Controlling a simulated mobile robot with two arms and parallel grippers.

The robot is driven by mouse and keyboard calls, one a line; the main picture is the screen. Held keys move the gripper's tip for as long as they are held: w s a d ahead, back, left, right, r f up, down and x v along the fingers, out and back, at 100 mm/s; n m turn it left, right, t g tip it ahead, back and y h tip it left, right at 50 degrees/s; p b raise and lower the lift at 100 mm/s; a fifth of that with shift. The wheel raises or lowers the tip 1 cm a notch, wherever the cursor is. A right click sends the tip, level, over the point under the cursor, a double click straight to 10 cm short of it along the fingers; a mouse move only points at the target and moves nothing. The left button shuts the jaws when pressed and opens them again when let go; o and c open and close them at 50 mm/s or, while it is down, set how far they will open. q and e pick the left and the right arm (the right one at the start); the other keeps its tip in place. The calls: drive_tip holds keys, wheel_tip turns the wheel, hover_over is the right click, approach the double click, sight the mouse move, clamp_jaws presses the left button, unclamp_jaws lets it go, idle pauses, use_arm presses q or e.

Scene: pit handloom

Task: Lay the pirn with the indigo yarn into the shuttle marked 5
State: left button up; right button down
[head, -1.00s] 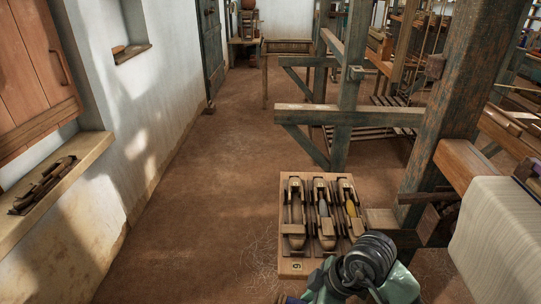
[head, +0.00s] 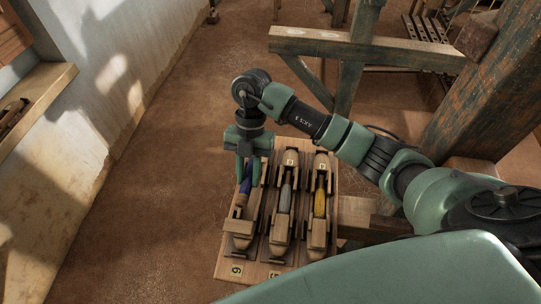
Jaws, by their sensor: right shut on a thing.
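My right gripper (head: 247,172) points down over the leftmost shuttle (head: 240,226) and is shut on the pirn with the indigo yarn (head: 245,184). The pirn lies along the length of that shuttle, at or just above its hollow; I cannot tell whether it touches the bottom. My fingers hide its far end. The middle shuttle (head: 281,236) holds a pirn with grey yarn (head: 285,199). The right shuttle (head: 317,240) holds a pirn with yellow yarn (head: 320,196). The number marks are small and hard to read. My left gripper is out of view.
The three shuttles stand side by side on a wooden board (head: 226,267). A timber loom frame (head: 360,52) and a thick post (head: 490,85) stand behind and to the right. A wall ledge (head: 38,100) is at the left. The floor left of the board is clear.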

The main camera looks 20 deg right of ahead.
drive_tip(key=shift+w+d+r+n, duration=0.1)
drive_tip(key=shift+w+d+n, duration=0.2)
drive_tip(key=shift+d, duration=0.35)
drive_tip(key=shift+a+f+b, duration=0.35)
drive_tip(key=shift+a+b, duration=0.05)
drive_tip(key=shift+f, duration=0.25)
wheel_tip(320, 180, down, 4)
drive_tip(key=b, duration=0.3)
drive_tip(key=shift+d+r, duration=0.15)
drive_tip(key=shift+r, duration=0.05)
drive_tip(key=shift+f+b, duration=0.7)
drive_tip(key=shift+b, duration=0.15)
use_arm(q)
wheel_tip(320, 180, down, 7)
drive_tip(key=b, duration=0.1)
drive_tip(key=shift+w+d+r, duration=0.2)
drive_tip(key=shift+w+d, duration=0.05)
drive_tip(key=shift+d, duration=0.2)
use_arm(e)
drive_tip(key=shift+f, duration=1.05)
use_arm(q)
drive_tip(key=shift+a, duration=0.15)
use_arm(e)
drive_tip(key=c, duration=1.1)
unclamp_jaws()
